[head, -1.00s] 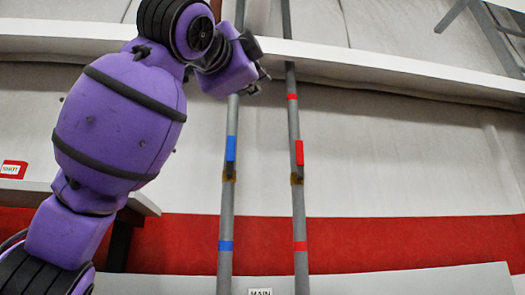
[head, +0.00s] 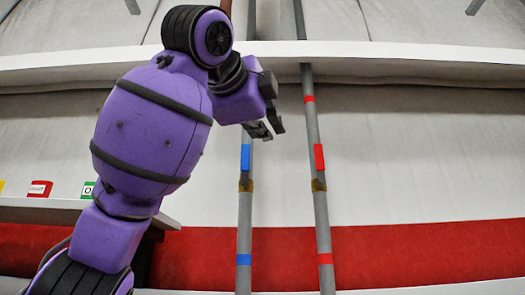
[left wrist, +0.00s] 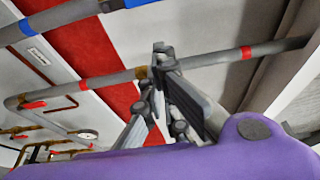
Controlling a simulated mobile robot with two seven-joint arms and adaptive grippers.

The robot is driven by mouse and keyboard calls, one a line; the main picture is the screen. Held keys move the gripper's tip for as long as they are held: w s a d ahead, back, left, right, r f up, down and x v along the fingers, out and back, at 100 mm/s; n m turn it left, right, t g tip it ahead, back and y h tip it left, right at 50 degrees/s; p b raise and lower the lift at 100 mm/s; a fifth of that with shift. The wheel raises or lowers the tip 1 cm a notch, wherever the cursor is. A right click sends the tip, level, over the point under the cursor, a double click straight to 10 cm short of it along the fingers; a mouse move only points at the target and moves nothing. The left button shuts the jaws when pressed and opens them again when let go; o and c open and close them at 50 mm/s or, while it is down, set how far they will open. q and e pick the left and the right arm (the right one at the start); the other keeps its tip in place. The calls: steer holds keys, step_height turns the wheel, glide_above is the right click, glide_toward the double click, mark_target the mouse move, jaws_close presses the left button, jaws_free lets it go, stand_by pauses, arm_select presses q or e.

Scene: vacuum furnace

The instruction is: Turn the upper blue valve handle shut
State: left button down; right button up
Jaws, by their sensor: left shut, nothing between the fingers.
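The upper blue valve handle (head: 245,157) lies along the left grey pipe (head: 245,215), just above a brass-coloured fitting. A blue patch, likely this handle (left wrist: 137,3), is cut by the top edge of the left wrist view. My left gripper (head: 270,128) is shut and empty, just above and right of the blue handle in the head view. I cannot tell its depth from the pipe. In the left wrist view its fingertips (left wrist: 161,55) overlap the red-marked pipe; contact is unclear. My right gripper is not in view.
The right pipe carries a red handle (head: 319,157) at similar height, close to my left gripper. A white beam (head: 400,62) crosses above. A white ledge (head: 60,204) with small signs is at left. Lower red handles and a gauge (left wrist: 88,135) show in the left wrist view.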

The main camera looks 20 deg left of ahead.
mark_target(245, 164)
arm_select(q)
steer(key=w+a, duration=0.3)
steer(key=w, duration=0.6)
steer(key=shift+w, duration=0.15)
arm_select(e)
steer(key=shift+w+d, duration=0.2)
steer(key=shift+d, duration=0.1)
arm_select(q)
steer(key=shift+w, duration=0.1)
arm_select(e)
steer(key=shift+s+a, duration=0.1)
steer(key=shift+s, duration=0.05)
